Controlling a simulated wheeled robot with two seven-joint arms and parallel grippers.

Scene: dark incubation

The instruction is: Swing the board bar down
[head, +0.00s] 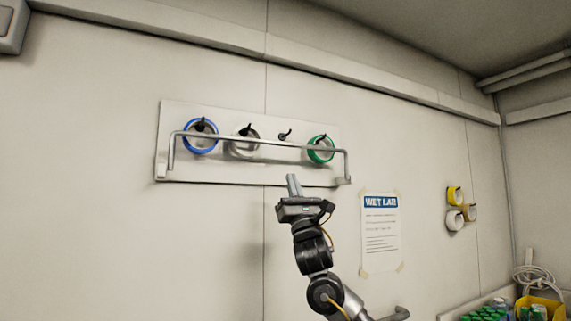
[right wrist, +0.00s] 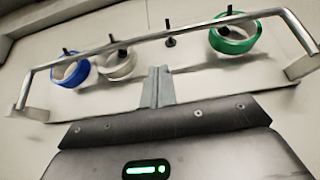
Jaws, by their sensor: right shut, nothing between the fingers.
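The board (head: 225,173) is a pale panel on the wall in the head view. The board bar (head: 262,141) is a grey metal bar with bent ends, raised across the front of the hooks; it also shows in the right wrist view (right wrist: 140,42). A blue tape roll (head: 201,136), a whitish roll (head: 243,144) and a green roll (head: 320,149) hang on hooks behind it. One hook (head: 285,135) is bare. My right gripper (head: 293,180) is shut and empty, pointing up just below the bar near the board's lower edge. In the right wrist view its fingers (right wrist: 157,85) sit below the bar, apparently apart from it. My left gripper is out of view.
A WET LAB sheet (head: 380,232) is taped to the wall right of my arm. Yellow, tan and white rolls (head: 454,196) hang further right. A yellow bin (head: 540,306) and green-capped items (head: 487,314) stand at the lower right. The wall left of my arm is clear.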

